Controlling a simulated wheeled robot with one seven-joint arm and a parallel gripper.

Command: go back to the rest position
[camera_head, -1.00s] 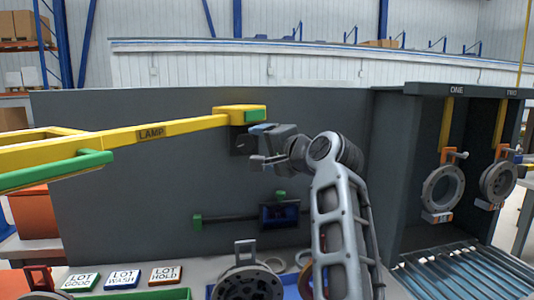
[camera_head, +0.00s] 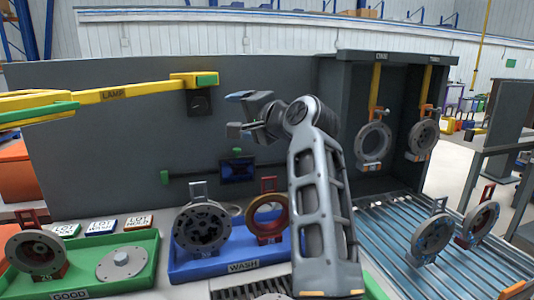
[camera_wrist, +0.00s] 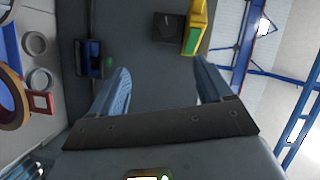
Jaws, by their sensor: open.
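My gripper (camera_head: 236,114) is raised in front of the grey back panel (camera_head: 110,150), with its fingers pointing left. It is open and empty. In the wrist view my gripper (camera_wrist: 160,85) shows its two fingers wide apart with nothing between them. The end of the yellow lamp beam (camera_head: 195,80) with its dark square box (camera_head: 199,102) is to the left of my gripper, apart from it. A small dark screen (camera_head: 238,170) on the panel is below my gripper.
A green tray (camera_head: 150,275) labelled GOOD and a blue tray (camera_head: 185,274) labelled WASH hold round parts at the front. Lot signs (camera_head: 100,227) lie behind them. At right, parts hang on hooks (camera_head: 374,140) in a dark booth over a slatted conveyor (camera_head: 400,210).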

